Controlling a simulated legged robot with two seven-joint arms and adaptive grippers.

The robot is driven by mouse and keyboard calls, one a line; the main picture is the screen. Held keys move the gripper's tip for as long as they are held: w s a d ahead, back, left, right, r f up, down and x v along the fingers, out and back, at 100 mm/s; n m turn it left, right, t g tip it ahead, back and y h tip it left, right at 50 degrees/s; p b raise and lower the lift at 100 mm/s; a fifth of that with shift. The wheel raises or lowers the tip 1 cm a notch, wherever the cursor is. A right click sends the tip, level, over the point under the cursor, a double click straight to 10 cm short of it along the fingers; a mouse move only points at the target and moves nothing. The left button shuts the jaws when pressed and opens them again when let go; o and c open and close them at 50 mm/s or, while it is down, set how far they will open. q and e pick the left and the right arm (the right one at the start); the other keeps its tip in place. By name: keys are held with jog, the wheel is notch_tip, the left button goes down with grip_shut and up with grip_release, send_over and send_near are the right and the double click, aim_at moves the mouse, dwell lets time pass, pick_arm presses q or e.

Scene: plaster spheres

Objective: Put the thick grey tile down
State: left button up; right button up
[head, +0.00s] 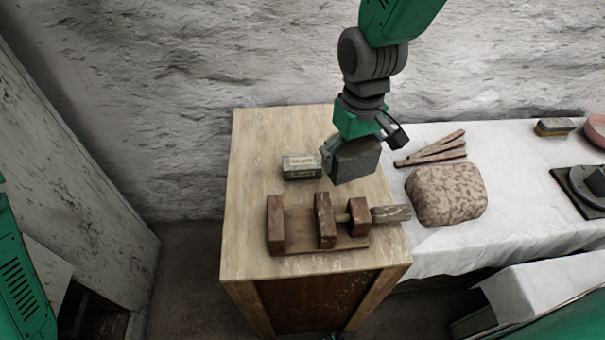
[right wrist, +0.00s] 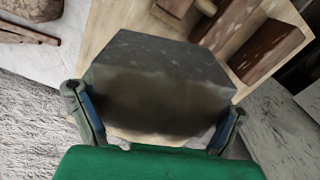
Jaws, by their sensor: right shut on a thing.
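The thick grey tile (head: 355,162) is a dark grey block in my right gripper (head: 358,146), over the right part of the wooden cabinet top (head: 255,190). The right gripper is shut on it. In the right wrist view the tile (right wrist: 160,80) fills the space between the two fingers of my right gripper (right wrist: 155,120). The tile looks tilted and held above the top; its exact height is hard to tell.
A wooden vise (head: 325,222) stands in front of the tile. A small labelled box (head: 301,166) lies to its left. To the right, a white-covered table (head: 520,160) holds a speckled stone lump (head: 446,194) and wooden sticks (head: 434,150). The cabinet top's left side is clear.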

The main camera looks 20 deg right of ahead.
jog(key=w, duration=0.1)
jog(key=w+b, duration=0.1)
jog(key=w, duration=0.1)
jog(key=shift+w+a+f+n, duration=0.1)
jog(key=shift+f+n, duration=0.2)
jog(key=shift+f, duration=0.1)
jog(key=shift+w+b, duration=0.15)
jog(key=shift+b, duration=0.35)
jog(key=b, duration=0.1)
send_over(334, 188)
notch_tip(334, 188, down, 6)
jog(key=shift+w+a+r, duration=0.15)
jog(key=shift+r, duration=0.1)
jog(key=shift+f+b, duration=0.6)
jog(key=shift+f, duration=1.5)
jog(key=shift+r, duration=0.1)
jog(key=o, duration=1.2)
